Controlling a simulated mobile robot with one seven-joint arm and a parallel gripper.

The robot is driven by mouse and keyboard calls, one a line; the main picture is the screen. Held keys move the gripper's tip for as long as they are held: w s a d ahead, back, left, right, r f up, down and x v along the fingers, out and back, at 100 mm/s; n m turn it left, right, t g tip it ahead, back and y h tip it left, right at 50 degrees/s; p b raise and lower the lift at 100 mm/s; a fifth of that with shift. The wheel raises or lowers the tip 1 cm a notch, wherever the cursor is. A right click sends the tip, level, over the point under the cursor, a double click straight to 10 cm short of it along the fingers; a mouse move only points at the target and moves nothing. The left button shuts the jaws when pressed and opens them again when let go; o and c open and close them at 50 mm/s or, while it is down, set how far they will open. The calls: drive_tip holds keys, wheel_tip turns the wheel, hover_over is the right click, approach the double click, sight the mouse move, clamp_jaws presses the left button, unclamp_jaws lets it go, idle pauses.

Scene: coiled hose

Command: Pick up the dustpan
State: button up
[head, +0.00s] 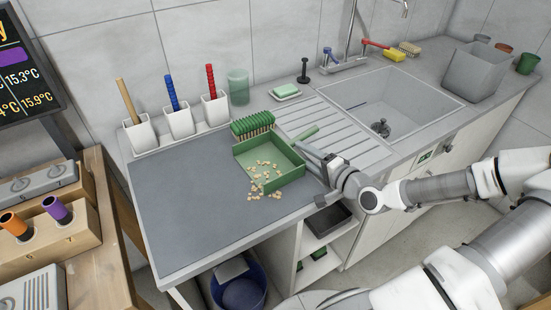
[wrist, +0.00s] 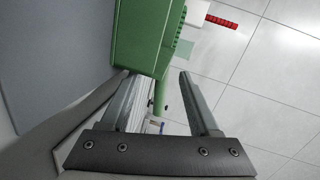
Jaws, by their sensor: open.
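The green dustpan (head: 288,182) lies on the grey mat of the counter, its handle (head: 305,134) pointing back and right. Pale crumbs (head: 264,171) lie in its pan and spill over its front left edge. My gripper (head: 312,156) is open and empty at the right side of the dustpan, close to the handle. In the wrist view the dustpan (wrist: 140,38) is above my open fingers (wrist: 155,80), and its handle (wrist: 160,96) shows between them. I cannot tell whether a finger touches the pan.
A green brush (head: 252,123) stands behind the dustpan. White cups (head: 180,124) with coloured handles and a soap dish (head: 286,92) line the back. The sink (head: 405,100) is to the right. The left part of the mat (head: 180,215) is clear.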

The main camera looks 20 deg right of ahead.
sight(285, 148)
drive_tip(key=x, duration=0.5)
drive_tip(key=shift+w+d+r+b, duration=0.15)
drive_tip(key=shift+d+r+b, duration=0.15)
clamp_jaws()
